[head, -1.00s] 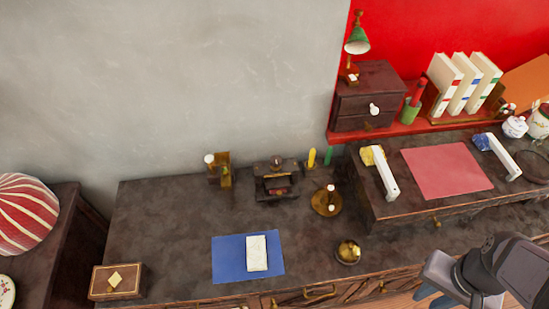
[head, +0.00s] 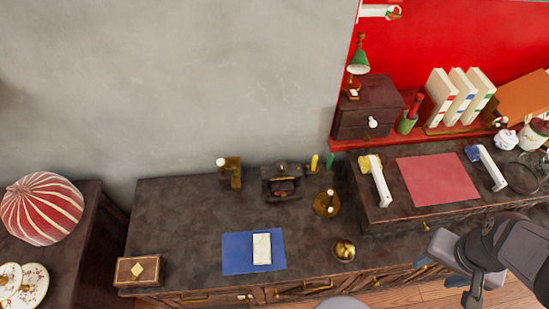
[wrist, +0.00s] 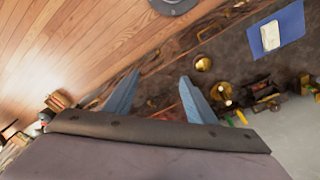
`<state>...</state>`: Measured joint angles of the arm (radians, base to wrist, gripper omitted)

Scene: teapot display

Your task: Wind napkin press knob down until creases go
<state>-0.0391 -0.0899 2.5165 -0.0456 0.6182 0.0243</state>
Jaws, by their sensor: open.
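A small dark press-like stand (head: 282,182) stands at the back of the dark desk, against the grey wall; I take it for the napkin press. Its knob and plates are too small to make out. A folded whitish cloth (head: 262,249), perhaps the napkin, lies on a blue mat (head: 234,254) in front of it. Creases cannot be told. My gripper (head: 447,280) is at the lower right, in front of the desk and well away from the press. In the wrist view its blue fingers (wrist: 160,75) are apart with nothing between them.
Near the press are a brass stand with a white knob (head: 230,172), a round brass piece (head: 327,203) and a brass bowl (head: 345,250). A wooden box (head: 138,270) is at the front left. A raised desk section (head: 395,205) bounds the right. The left desk top is largely clear.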

